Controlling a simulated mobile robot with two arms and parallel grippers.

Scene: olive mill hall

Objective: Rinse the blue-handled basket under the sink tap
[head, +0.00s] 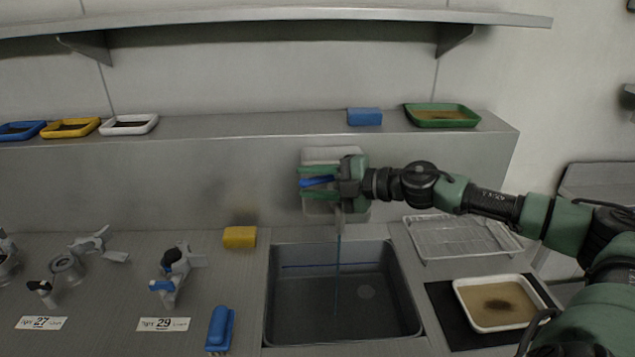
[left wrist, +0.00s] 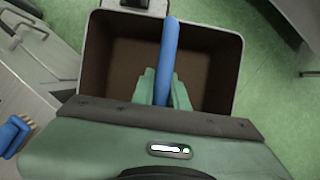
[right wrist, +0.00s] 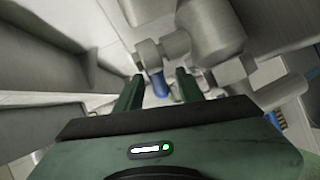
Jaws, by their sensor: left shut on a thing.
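The basket (left wrist: 237,50) shows only in the left wrist view: a box with a pale rim, a dark brown inside and a blue handle (left wrist: 167,60). My left gripper (left wrist: 163,88) is shut on the handle, with green floor below; it is out of the head view. The steel sink (head: 300,312) has a thin bluish vertical stream (head: 338,265), apparently water, coming down from the tap (head: 340,220). My right gripper (head: 317,182) is open around the tap's blue lever (head: 316,181). The lever also shows between the right wrist view's fingers (right wrist: 158,86).
A yellow sponge (head: 240,237) and blue brush (head: 219,329) lie left of the sink. A wire rack (head: 460,240) and a white tray with brown contents (head: 498,303) are at right. Numbered valve fittings (head: 173,275) stand at left. The ledge (head: 250,126) carries several coloured trays.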

